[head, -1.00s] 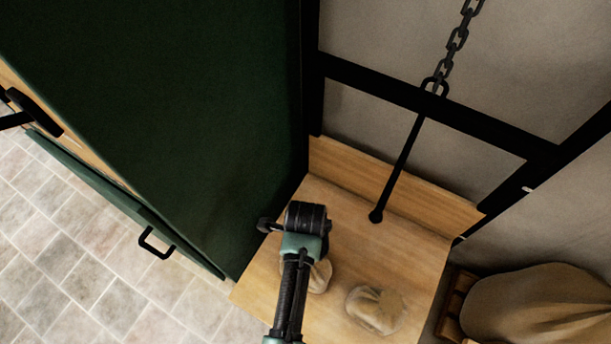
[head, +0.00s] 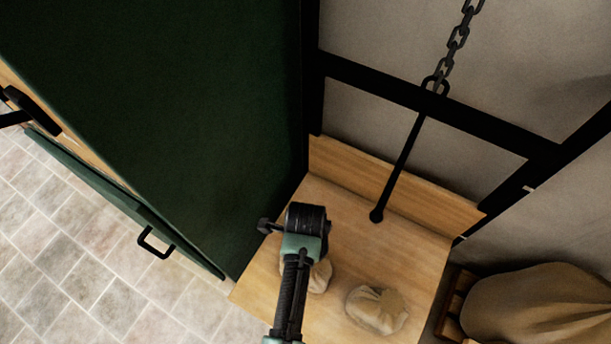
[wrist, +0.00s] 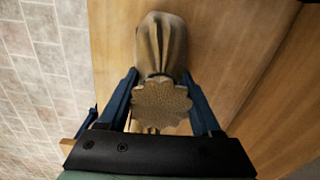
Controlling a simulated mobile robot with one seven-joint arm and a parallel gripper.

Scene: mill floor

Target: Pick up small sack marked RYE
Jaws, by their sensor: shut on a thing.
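A small tan sack (wrist: 162,45) with a gathered, scalloped top is between my gripper's two blue fingers in the wrist view. My gripper (wrist: 164,100) is shut on it at its tied neck. In the head view this sack (head: 320,275) is partly hidden behind my wrist. A second small tan sack (head: 377,309) stands to its right, apart from my gripper. I see no lettering on either sack, so I cannot tell which is marked RYE. I cannot tell whether the held sack still touches the wooden surface (head: 345,250).
A large dark green cabinet side (head: 170,120) rises on the left, close to my arm. A black rod on a chain (head: 398,165) hangs over the wooden surface. A large sack (head: 540,305) lies at the lower right. Stone tiles (head: 90,270) cover the floor.

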